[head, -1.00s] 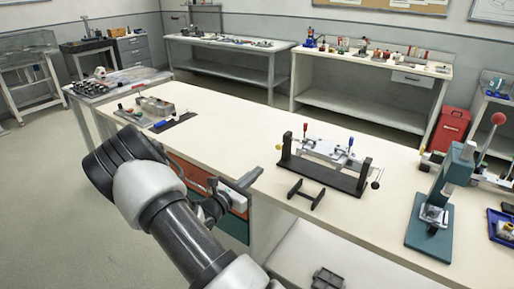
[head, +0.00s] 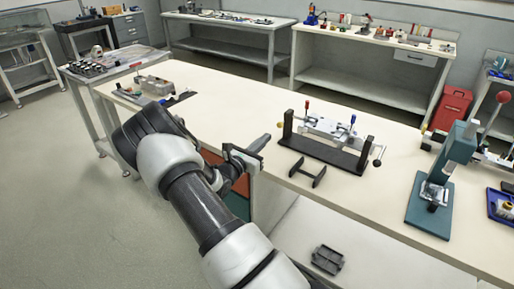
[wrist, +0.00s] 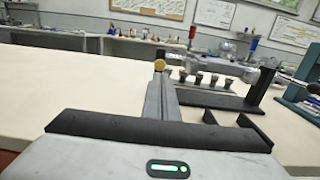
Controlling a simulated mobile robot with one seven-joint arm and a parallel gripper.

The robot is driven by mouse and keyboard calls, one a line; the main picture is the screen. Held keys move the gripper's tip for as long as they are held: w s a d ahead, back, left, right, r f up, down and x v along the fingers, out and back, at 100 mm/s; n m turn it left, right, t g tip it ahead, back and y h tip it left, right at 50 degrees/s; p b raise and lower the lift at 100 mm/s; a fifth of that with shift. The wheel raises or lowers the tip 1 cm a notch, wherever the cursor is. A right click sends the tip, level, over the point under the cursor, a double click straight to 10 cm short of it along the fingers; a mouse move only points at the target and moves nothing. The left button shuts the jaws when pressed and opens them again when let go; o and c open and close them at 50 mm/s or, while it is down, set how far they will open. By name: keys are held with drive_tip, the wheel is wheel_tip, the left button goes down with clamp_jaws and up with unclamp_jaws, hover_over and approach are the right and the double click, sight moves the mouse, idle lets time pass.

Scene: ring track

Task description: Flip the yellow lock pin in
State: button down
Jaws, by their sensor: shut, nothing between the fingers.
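A small round yellow knob (wrist: 160,65), seemingly the lock pin, shows in the wrist view at the near end post of the clamp fixture. My gripper (head: 264,141) is shut and empty, left of the fixture. In the wrist view its fingers (wrist: 161,85) point at the yellow knob; I cannot tell whether they touch it.
A black stand (head: 307,172) is on the bench in front of the fixture. A green press (head: 440,185) stands to the right. Bare bench top (head: 225,102) lies behind and left of the fixture.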

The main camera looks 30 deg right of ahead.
sight(279, 125)
drive_tip(key=x, duration=0.6)
drive_tip(key=shift+w+d+b, duration=0.2)
drive_tip(key=shift+d+b, duration=0.1)
drive_tip(key=shift+d, duration=0.05)
drive_tip(key=shift+b+x, duration=0.4)
drive_tip(key=shift+x, duration=0.65)
